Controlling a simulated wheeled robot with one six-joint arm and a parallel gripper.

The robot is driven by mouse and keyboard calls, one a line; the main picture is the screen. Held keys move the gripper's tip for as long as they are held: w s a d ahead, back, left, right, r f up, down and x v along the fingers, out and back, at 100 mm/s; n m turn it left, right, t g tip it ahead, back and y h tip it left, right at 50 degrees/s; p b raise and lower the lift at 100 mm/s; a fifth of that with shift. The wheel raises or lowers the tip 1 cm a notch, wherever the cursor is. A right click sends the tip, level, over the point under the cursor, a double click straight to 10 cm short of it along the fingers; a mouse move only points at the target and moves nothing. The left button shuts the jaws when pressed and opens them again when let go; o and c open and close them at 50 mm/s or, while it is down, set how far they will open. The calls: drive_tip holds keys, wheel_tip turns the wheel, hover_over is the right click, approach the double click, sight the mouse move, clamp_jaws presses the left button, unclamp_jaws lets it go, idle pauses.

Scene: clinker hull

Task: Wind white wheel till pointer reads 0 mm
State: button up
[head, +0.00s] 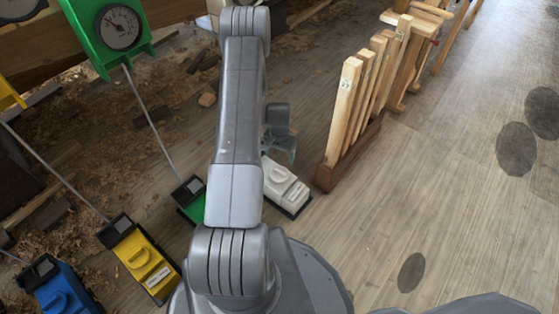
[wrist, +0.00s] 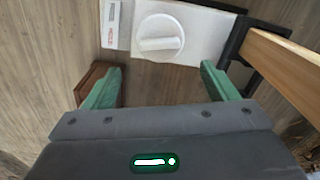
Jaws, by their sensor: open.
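The white wheel, a round knob with a raised grip bar, sits on a white box (head: 291,194). In the wrist view the wheel (wrist: 160,37) is just beyond my fingertips, its bar lying roughly level across the picture. My gripper (wrist: 160,76) is open and empty, with one green finger on each side and the wheel between their lines, apart from both. In the head view my gripper (head: 283,150) hangs above the far end of the white box. The white wheel's dial and pointer are hidden behind my arm; only a pale edge shows at the top.
Wooden slats in a brown stand (head: 328,175) rise close to the right of the white box. To the left are a green box (head: 190,205), a yellow box (head: 145,262) and a blue box (head: 58,290). A green dial (head: 118,27) stands at upper left.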

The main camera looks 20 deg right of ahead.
wheel_tip(320, 180, up, 4)
drive_tip(key=r, duration=0.1)
hover_over(280, 170)
drive_tip(key=shift+w+f+p, duration=0.1)
drive_tip(key=shift+f+p, duration=0.15)
drive_tip(key=shift+p, duration=0.2)
wheel_tip(280, 170, down, 14)
drive_tip(key=b, duration=0.4)
drive_tip(key=shift+f+b, duration=0.1)
drive_tip(key=shift+b, duration=0.3)
drive_tip(key=shift+r, duration=0.2)
